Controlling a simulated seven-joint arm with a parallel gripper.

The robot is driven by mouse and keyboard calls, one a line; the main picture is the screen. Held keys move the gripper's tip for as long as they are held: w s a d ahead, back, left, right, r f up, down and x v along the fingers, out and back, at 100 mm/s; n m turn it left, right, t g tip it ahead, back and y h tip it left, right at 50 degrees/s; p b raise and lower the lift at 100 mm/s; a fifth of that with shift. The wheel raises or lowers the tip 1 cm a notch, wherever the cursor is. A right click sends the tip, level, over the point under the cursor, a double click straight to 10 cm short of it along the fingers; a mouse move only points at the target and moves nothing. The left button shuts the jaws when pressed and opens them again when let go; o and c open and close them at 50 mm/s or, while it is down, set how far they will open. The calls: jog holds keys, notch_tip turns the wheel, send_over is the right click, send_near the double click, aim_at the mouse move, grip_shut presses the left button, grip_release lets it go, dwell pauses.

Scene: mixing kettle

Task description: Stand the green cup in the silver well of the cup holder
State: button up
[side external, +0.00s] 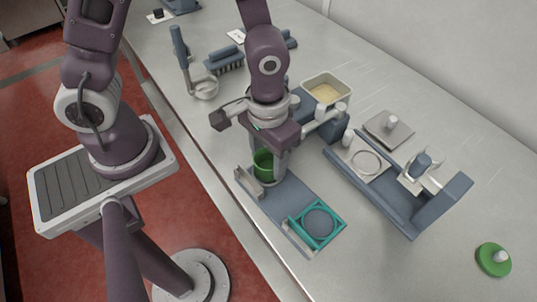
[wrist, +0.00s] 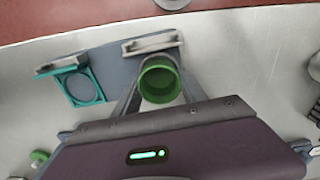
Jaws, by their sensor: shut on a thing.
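The green cup (side external: 264,164) is upright between the fingers of my gripper (side external: 272,166), which is shut on it. In the wrist view I look into the open green cup (wrist: 160,82), with a finger on each side. The cup holder (side external: 287,200) is a blue-grey plate with a silver bracket (side external: 249,183) at one end and a teal square frame (side external: 317,223) at the other. The cup is at the silver end, close beside the bracket. The silver well's floor is hidden by the cup and fingers. I cannot tell whether the cup touches the plate.
A blue-grey stand (side external: 400,210) with a ring and knobs lies to the right. A pan of pale grain (side external: 326,90) is behind my gripper. A green lid (side external: 493,260) lies far right. The counter's front edge runs close along the holder.

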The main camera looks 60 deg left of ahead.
jog(key=shift+f, duration=0.15)
jog(key=shift+f, duration=0.2)
dwell(0.3)
jog(key=o, duration=1.6)
jog(key=shift+o, duration=0.2)
notch_tip(320, 180, up, 7)
